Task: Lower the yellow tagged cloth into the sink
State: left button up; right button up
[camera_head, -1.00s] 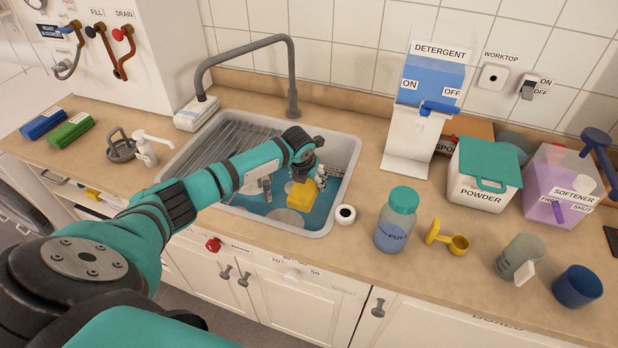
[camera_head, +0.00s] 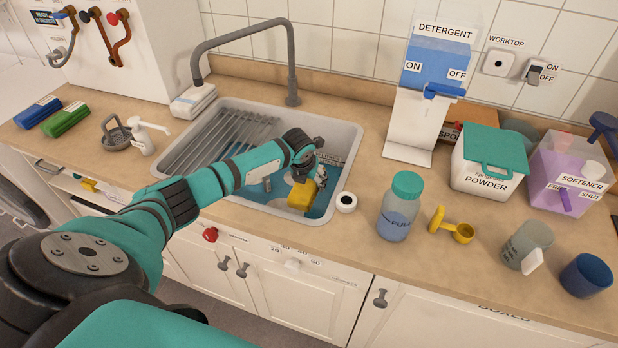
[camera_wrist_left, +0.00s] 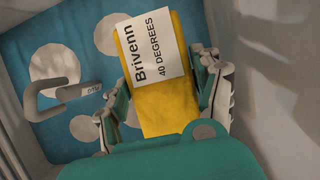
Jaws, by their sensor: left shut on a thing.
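The yellow cloth (camera_head: 302,195) hangs in my left gripper (camera_head: 308,174) over the right basin of the sink (camera_head: 345,142). In the left wrist view the cloth (camera_wrist_left: 163,110) sits between the two fingers, and its white tag reads "Brivenn 40 DEGREES". My left gripper (camera_wrist_left: 167,95) is shut on it. Blue water with pale round patches (camera_wrist_left: 60,65) lies below the cloth. I cannot tell whether the cloth touches the water. A grey handle (camera_wrist_left: 62,92) with partly readable lettering shows beside the gripper. My right gripper is not in view.
A grey tap (camera_head: 292,60) arches behind the basin, and a ribbed drainer (camera_head: 215,140) fills the sink's left part. The basin's right wall (camera_wrist_left: 275,70) is close to the gripper.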

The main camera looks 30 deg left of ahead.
aim_at(304, 189)
pick_arm(q)
jog(key=shift+f+b, duration=2.35)
jog(key=shift+f, duration=1.1)
jog(key=shift+f+b, duration=1.4)
jog(key=shift+f, duration=0.45)
jog(key=o, duration=1.3)
jog(key=v, duration=1.2)
jog(key=shift+s+d, duration=0.1)
